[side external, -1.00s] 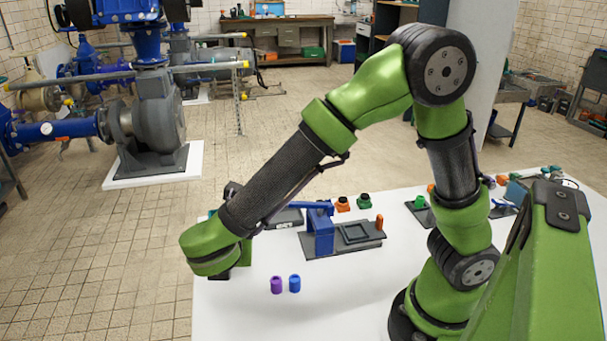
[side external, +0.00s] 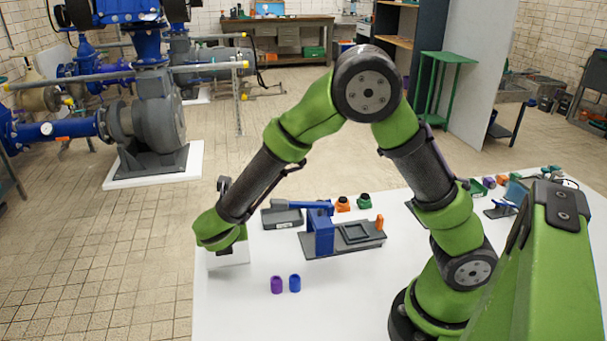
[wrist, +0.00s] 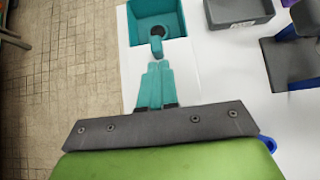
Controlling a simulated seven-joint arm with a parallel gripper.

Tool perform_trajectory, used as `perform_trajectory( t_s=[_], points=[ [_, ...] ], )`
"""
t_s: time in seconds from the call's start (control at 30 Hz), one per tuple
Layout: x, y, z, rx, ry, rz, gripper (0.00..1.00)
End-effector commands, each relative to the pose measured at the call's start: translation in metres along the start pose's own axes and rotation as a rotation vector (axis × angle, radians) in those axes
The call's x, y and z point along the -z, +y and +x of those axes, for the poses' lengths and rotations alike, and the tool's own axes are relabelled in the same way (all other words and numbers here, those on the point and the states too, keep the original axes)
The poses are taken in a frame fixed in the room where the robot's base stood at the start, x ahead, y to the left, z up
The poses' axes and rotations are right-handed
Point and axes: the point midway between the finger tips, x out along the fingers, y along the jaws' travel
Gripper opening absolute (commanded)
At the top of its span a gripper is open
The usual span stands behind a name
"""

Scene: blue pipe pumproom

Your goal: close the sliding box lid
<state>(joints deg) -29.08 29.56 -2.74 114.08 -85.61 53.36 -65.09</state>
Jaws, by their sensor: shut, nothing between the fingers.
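In the wrist view, a teal box (wrist: 178,22) stands at the top with its inside exposed and a dark round spot in it. A pale flat panel (wrist: 183,75), which looks like the sliding lid, extends from its near edge. A small teal knob (wrist: 156,46) stands at the box end of the panel. My gripper (wrist: 157,66) has its teal fingers together and empty, over the panel and just on the near side of the knob; contact cannot be told. In the side view my gripper (side external: 229,250) is low above the pale panel (side external: 228,260); my wrist hides the box.
A grey tray (side external: 283,217) and a blue-and-grey fixture (side external: 320,237) stand right of the gripper. A purple cup (side external: 276,285) and a blue cup (side external: 295,284) stand nearer. Orange and green items are behind the fixture. The table's left edge is close to the gripper.

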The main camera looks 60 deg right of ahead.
Motion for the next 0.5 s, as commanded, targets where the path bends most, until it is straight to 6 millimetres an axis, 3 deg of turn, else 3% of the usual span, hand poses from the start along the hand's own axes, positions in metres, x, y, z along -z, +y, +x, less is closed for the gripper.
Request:
perform_trajectory(
  t_s=[0.5],
  points=[
    [-0.0075,-0.0002,0.0078,0.001,0.000,0.000,0.00]
  ],
)
